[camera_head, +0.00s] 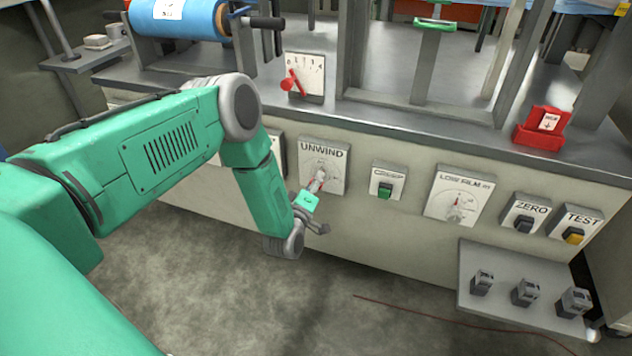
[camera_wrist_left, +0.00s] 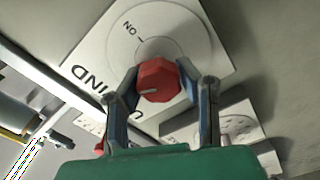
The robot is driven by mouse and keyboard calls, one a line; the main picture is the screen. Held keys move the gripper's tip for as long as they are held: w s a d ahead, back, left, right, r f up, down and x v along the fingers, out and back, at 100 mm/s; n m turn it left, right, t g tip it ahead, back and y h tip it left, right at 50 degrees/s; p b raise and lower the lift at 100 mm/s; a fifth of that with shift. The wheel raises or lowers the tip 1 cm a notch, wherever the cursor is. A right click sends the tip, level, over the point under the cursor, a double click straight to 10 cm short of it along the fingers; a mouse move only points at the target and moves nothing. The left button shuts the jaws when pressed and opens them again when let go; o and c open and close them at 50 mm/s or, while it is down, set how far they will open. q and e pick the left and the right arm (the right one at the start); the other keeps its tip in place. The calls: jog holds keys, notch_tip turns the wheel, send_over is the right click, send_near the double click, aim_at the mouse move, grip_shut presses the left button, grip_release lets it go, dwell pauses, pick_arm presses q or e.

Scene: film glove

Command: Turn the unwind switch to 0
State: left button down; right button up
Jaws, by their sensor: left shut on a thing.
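The unwind switch panel (camera_head: 318,153) is a pale square plate with a round dial on the machine front. In the left wrist view its plate (camera_wrist_left: 95,55) shows the letters of its label rotated and an ON mark with a tick. The red switch knob (camera_wrist_left: 158,80) sits at the dial's centre, with a pale line at the lower left of its face. My left gripper (camera_wrist_left: 163,84) is shut on the knob, one finger on each side. In the head view my left gripper (camera_head: 319,187) mostly covers the knob. My right gripper is not in view.
To the right are a green-button panel (camera_head: 387,181), a low-film dial (camera_head: 458,198), and the ZERO (camera_head: 525,216) and TEST (camera_head: 575,224) switches. A grey shelf (camera_head: 500,260) with several small blocks juts out lower right. A red lever (camera_head: 293,84) stands above on the ledge.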

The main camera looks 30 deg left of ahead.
pick_arm(q)
jog(key=n, duration=0.2)
jog(key=f+n+b, duration=0.1)
jog(key=n, duration=0.2)
jog(key=shift+s+d, duration=0.1)
jog(key=shift+s, duration=0.1)
dwell(0.6)
jog(key=c, duration=1.2)
grip_release()
jog(key=shift+o, duration=0.5)
jog(key=shift+w+r, duration=0.1)
jog(key=shift+r, duration=0.05)
jog(key=v, duration=1.2)
